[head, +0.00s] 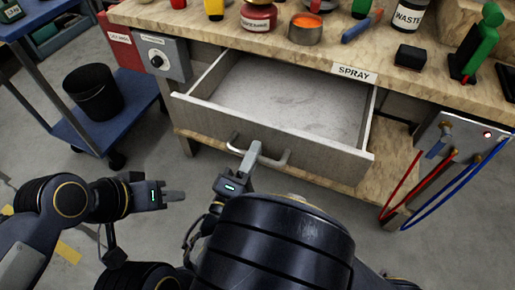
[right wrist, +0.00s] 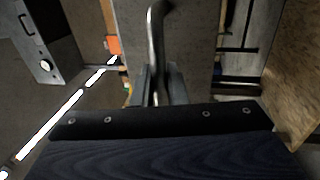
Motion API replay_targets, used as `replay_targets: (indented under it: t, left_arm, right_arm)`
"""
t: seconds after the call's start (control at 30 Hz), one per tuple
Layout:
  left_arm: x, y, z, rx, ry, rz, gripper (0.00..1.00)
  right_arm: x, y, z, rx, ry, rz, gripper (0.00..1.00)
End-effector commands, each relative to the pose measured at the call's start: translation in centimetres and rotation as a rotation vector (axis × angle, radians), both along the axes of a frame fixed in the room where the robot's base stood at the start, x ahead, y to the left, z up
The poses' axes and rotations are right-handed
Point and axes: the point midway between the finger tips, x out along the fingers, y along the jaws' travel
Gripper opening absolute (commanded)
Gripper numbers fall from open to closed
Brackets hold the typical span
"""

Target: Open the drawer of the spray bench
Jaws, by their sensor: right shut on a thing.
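The spray bench (head: 430,85) has a wooden top with a label reading SPRAY (head: 354,72) on its front edge. Its grey drawer (head: 275,137) stands pulled well out, and its pale inside looks empty. The drawer's metal handle (head: 284,160) is on the front panel. My right gripper (head: 251,158) is shut on the left part of the handle. In the right wrist view the handle (right wrist: 155,30) runs down between the fingers (right wrist: 160,85). My left gripper (head: 176,196) is left of the drawer, away from it and holding nothing; its finger gap is not clear.
Tins, a WASTE jar (head: 408,18), a black block (head: 410,57) and a green-handled tool (head: 481,42) stand on the bench top. A blue cart (head: 130,110) with a black bin (head: 92,95) is at left. Red and blue hoses (head: 455,190) hang at right.

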Motion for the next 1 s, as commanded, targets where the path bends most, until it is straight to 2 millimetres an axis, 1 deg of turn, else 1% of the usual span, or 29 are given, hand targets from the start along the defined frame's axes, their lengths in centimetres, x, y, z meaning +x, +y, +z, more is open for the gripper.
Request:
replay_targets:
  t: [0.17, 0.5, 0.53, 0.63, 0.67, 1.0]
  left_arm:
    - [0.01, 0.00, -0.20, 0.000, 0.000, 0.000, 0.36]
    - [0.00, 0.00, -0.19, 0.000, 0.000, 0.000, 0.36]
    - [0.00, 0.00, -0.19, 0.000, 0.000, 0.000, 0.36]
    - [0.00, 0.00, -0.19, 0.000, 0.000, 0.000, 0.36]
    - [0.00, 0.00, -0.19, 0.000, 0.000, 0.000, 0.36]
    - [0.00, 0.00, -0.28, 0.000, 0.000, 0.000, 0.36]
  right_arm:
    - [-0.47, 0.11, -0.10, 0.000, 0.002, -0.002, 0.00]
    - [-0.50, 0.10, -0.08, -0.001, 0.002, -0.002, 0.00]
    - [-0.50, 0.10, -0.08, 0.000, 0.002, -0.003, 0.15]
    - [-0.49, 0.11, -0.06, 0.000, 0.002, -0.002, 0.28]
    - [-0.49, 0.11, -0.06, 0.000, 0.002, -0.002, 0.30]
    - [-0.50, 0.20, -0.10, 0.000, 0.001, -0.001, 0.30]
